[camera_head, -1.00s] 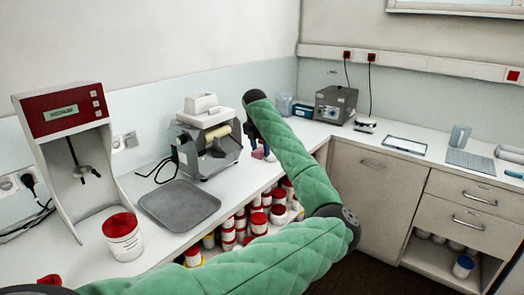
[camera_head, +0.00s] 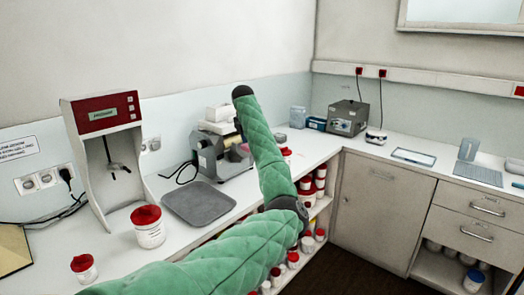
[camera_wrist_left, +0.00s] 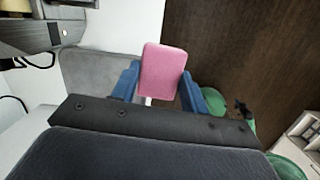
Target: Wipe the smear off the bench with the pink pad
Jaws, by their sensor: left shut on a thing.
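The pink pad (camera_wrist_left: 163,70) shows in the left wrist view, between the two blue fingers of my left gripper (camera_wrist_left: 160,88), which is shut on it. From this view the pad appears against the brown floor, near the bench edge; its height is unclear. In the head view my green left arm reaches over the bench front toward the mill, and the arm mostly hides the gripper. The white bench (camera_head: 112,258) runs along the wall. I cannot make out a smear on its visible surface. My right gripper is in neither view.
A grey tray (camera_head: 198,204) lies between the red-topped mixer (camera_head: 105,112) and the three-roll mill (camera_head: 212,158). Several jars fill the shelf below. A grey box device (camera_head: 348,118) stands in the corner.

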